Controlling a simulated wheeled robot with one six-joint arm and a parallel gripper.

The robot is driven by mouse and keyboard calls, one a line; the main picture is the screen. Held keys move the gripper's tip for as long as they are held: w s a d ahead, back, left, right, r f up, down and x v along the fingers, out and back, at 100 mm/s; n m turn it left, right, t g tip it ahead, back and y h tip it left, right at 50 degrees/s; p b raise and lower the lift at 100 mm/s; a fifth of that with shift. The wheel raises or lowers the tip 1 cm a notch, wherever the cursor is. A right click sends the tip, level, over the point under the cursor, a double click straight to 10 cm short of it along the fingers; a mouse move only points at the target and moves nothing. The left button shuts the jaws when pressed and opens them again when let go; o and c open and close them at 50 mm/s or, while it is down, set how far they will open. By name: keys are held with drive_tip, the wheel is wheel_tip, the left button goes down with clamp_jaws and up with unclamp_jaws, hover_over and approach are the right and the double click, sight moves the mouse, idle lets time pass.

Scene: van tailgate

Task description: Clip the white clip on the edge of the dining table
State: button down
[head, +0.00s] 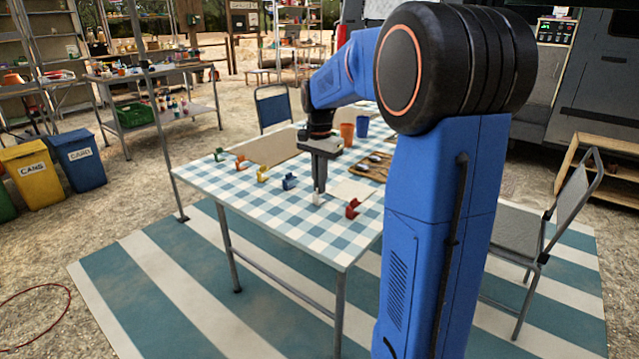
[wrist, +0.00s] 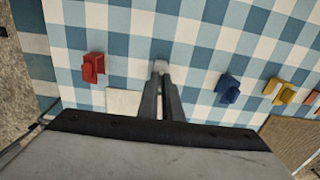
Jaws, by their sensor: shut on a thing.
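The white clip (head: 317,197) is between the fingertips of my gripper (head: 319,188), low over the checked top of the dining table (head: 270,215). In the wrist view the clip (wrist: 161,67) shows as a small pale shape at the tips of my gripper (wrist: 161,78). The fingers are closed on it and hide part of it. I cannot tell whether the clip touches the tabletop. The near table edge is a short way in front of the clip, with nothing clipped on it there.
A red clip (head: 352,208) stands right of my gripper. A blue clip (head: 290,181), a yellow clip (head: 262,173), an orange clip (head: 240,162) and a green clip (head: 219,154) stand to the left. A wooden tray (head: 374,168) and cups (head: 347,132) are behind. A chair (head: 545,220) stands right.

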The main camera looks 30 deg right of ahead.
drive_tip(key=shift+r, duration=0.1)
drive_tip(key=shift+r, duration=2.4)
